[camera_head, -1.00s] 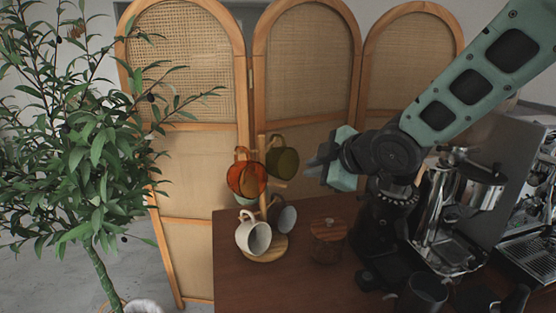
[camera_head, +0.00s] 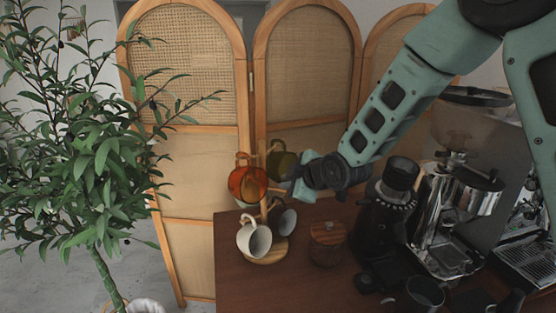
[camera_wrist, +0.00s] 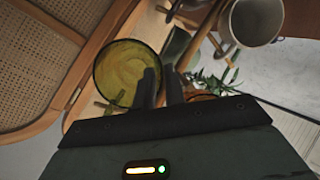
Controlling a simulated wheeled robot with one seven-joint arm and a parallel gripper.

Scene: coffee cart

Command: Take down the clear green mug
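The clear green mug (camera_head: 281,163) is olive and see-through, and hangs on the upper right of a wooden mug tree (camera_head: 263,205). In the wrist view the green mug (camera_wrist: 122,72) shows as a round yellow-green shape, partly behind my left finger. My gripper (camera_head: 291,184) is at the mug's right side in the head view. In the wrist view my gripper (camera_wrist: 162,80) has its two fingers apart with a narrow gap, overlapping the mug's edge. I cannot tell whether they touch it or whether its handle lies between them.
An orange mug (camera_head: 247,183) hangs close on the left. A white mug (camera_head: 254,237) and a grey mug (camera_head: 286,217) hang below. A wooden jar (camera_head: 328,244) and a black grinder (camera_head: 388,225) stand to the right. A folding screen (camera_head: 193,175) is behind.

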